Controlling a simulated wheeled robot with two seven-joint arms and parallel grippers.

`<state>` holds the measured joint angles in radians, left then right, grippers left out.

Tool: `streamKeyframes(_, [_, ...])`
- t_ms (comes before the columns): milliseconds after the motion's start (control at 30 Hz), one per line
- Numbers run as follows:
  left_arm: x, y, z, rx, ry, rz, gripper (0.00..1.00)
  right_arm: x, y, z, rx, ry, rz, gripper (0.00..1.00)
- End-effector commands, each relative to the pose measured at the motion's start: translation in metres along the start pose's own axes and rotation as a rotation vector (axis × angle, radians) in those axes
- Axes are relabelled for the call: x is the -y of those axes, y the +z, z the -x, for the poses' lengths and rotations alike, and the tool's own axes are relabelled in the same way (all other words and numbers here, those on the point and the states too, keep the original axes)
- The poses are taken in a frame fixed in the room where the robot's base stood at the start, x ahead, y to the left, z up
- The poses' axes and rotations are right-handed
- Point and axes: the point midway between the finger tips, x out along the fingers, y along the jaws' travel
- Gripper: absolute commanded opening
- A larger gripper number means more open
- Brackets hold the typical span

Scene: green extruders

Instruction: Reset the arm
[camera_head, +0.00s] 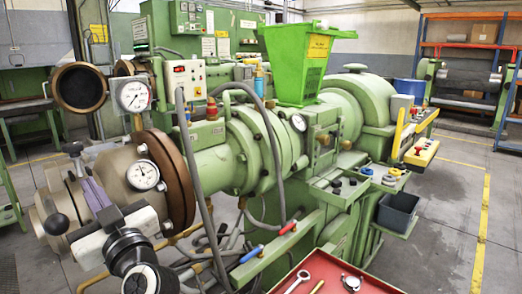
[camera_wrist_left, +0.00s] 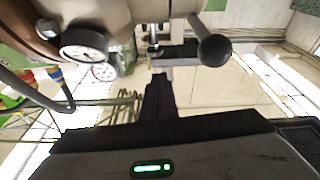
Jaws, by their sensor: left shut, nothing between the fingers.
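My left gripper (camera_head: 82,170) is at the left of the head view, in front of the brown-grey round end of the green extruder (camera_head: 245,148). Its dark fingers are shut and empty, and they point up and away in that view. In the left wrist view the shut fingers (camera_wrist_left: 160,78) reach toward the machine end, close to a lever with a round black knob (camera_wrist_left: 214,50). I cannot tell whether they touch the metal. My right gripper is not in view.
Dial gauges (camera_head: 143,175) and (camera_head: 134,95) stick out near my left arm. A red tray (camera_head: 335,270) with tools is at the bottom. A green hopper (camera_head: 297,62) tops the machine. A dark bin (camera_head: 397,212) hangs right. Floor at far right is clear.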

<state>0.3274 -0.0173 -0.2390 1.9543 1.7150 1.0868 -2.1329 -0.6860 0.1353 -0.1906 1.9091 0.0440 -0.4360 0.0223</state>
Motion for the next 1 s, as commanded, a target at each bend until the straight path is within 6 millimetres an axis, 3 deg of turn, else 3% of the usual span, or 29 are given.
streamKeyframes(167, [-0.022, 0.027, 0.055, -0.229, 0.299, 0.047, 0.00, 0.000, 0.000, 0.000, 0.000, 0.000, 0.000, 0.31])
streamKeyframes(233, [-0.039, 0.052, 0.088, -0.236, 0.476, 0.052, 0.00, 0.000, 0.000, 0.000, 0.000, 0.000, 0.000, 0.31])
streamKeyframes(333, [-0.057, 0.103, 0.143, -0.147, 0.727, 0.039, 0.00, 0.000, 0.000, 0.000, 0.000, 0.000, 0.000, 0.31])
streamKeyframes(467, [-0.058, 0.176, 0.211, 0.062, 0.959, -0.001, 0.00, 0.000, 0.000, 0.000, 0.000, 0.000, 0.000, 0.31])
streamKeyframes(567, [-0.041, 0.232, 0.260, 0.262, 1.073, -0.047, 0.00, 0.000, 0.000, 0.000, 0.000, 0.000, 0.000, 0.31])
streamKeyframes(733, [0.016, 0.318, 0.336, 0.625, 1.146, -0.151, 0.00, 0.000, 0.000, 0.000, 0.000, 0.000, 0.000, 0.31])
streamKeyframes(900, [0.082, 0.370, 0.387, 0.902, 1.109, -0.253, 0.00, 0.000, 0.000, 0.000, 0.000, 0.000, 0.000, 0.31])
streamKeyframes(1000, [0.108, 0.385, 0.402, 0.994, 1.076, -0.292, 0.00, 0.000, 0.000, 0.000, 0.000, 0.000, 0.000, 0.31])
